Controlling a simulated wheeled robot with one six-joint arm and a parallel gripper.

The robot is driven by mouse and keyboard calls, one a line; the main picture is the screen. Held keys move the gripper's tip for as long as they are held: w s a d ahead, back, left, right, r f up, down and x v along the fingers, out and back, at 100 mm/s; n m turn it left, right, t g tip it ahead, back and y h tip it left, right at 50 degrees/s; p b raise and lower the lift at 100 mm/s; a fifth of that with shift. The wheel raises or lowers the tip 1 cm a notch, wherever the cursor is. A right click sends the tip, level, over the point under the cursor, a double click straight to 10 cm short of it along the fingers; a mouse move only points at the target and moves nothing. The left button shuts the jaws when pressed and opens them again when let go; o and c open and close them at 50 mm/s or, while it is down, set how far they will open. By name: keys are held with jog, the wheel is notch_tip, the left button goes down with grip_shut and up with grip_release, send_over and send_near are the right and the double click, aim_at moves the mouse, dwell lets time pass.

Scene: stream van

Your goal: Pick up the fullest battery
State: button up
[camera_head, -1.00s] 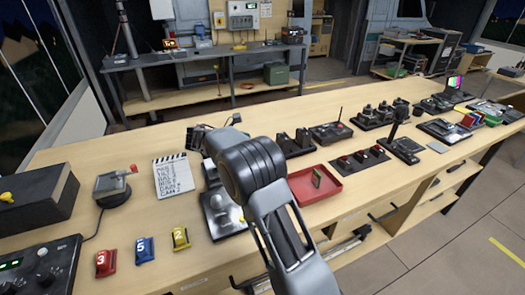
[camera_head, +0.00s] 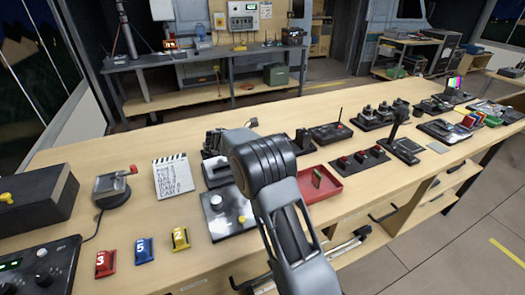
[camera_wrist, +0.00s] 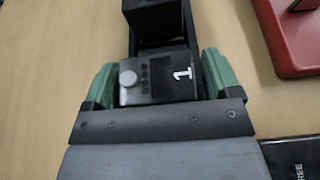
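In the wrist view, a black block (camera_wrist: 158,84) with a white "1", a grey round knob and a few small dark marks lies between the green fingers of my gripper (camera_wrist: 160,70). The fingers stand one on each side of it, apart, with narrow gaps showing; firm contact cannot be seen. A taller black housing (camera_wrist: 158,22) adjoins the block's far end. In the head view my arm hides the block and most of the gripper. I cannot tell any charge level from these frames.
A red tray (camera_head: 335,190) holding a small green item (camera_head: 317,177) is to the right. Numbered red (camera_head: 105,263), blue (camera_head: 145,250) and yellow (camera_head: 180,238) blocks are at the left. Black devices (camera_head: 325,133) line the back of the bench.

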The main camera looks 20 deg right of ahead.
jog(key=c, duration=1)
jog(key=shift+r, duration=0.1)
